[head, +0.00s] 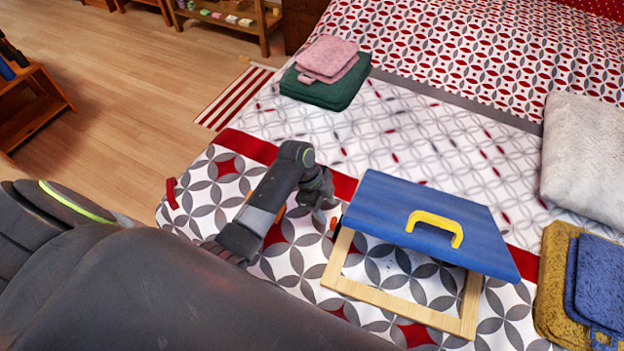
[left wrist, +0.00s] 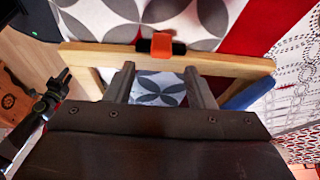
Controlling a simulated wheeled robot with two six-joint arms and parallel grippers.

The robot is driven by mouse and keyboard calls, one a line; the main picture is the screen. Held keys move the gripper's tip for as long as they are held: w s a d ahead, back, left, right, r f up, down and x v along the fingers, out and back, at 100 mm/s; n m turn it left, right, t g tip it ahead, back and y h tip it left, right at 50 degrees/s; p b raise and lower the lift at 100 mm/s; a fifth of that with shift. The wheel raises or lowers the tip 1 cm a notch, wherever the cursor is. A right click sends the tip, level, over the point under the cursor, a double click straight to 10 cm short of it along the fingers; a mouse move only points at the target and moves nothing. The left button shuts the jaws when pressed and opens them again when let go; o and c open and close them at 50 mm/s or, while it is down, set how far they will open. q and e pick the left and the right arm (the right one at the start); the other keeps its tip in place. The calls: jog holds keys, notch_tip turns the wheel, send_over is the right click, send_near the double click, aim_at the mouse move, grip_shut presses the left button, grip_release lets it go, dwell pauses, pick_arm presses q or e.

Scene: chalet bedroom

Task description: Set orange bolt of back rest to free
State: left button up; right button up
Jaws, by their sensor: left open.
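The back rest has a pale wooden frame (head: 395,306) lying on the bed and a blue panel (head: 375,200) tilted up over it, with a yellow handle (head: 436,226). In the left wrist view, the orange bolt (left wrist: 161,45) sits in a black holder (left wrist: 178,48) on the wooden side bar (left wrist: 230,65). My left gripper (head: 322,205) is open and empty at the left side of the frame. In the left wrist view its fingers (left wrist: 160,80) point at the bar, to either side of the bolt. A dark jointed part at the left (left wrist: 52,95) looks like my right arm; its jaws are unclear.
Folded pink and green cloths (head: 326,75) lie on the bed behind. Yellow and blue cloths (head: 560,260) and a pale cushion (head: 585,145) lie to the right. A low wooden shelf (head: 35,105) stands on the floor at left.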

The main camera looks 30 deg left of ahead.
pick_arm(q)
jog(key=v, duration=1.1)
jog(key=shift+r, duration=0.3)
jog(key=shift+a, duration=0.15)
